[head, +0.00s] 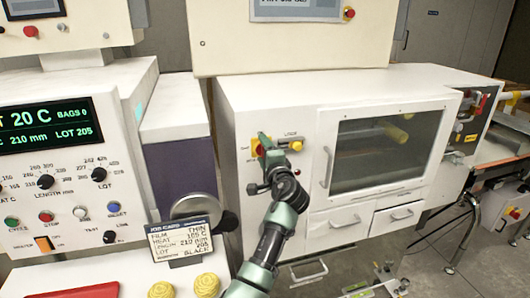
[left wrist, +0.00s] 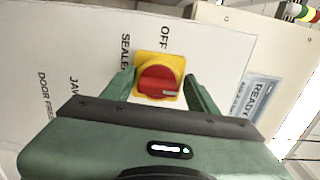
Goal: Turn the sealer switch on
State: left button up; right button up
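The sealer switch is a red rotary knob (left wrist: 158,82) on a square yellow plate, set in a white panel beside the printed words OFF and SEALER. A pale mark shows on the knob; I cannot tell which setting it points to. My left gripper (head: 268,158) is in front of the panel. In the left wrist view its two green fingers (left wrist: 160,78) are apart, one on each side of the knob; contact is not clear. My right gripper is not in view.
The white cabinet has a windowed door (head: 388,148) with a handle, and drawers (head: 397,216) below it. To the left stand a control panel with knobs and a green display (head: 50,126), and a job card (head: 182,240). A conveyor (head: 500,148) is at right.

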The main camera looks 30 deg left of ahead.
pick_arm(q)
jog(key=shift+a+f, duration=0.1)
jog(key=shift+s+d+f, duration=0.1)
jog(key=shift+s+d, duration=0.1)
jog(key=shift+d, duration=0.2)
jog(key=b+v, duration=0.2)
jog(key=v, duration=0.5)
jog(key=shift+b, duration=0.3)
jog(key=shift+a, duration=0.15)
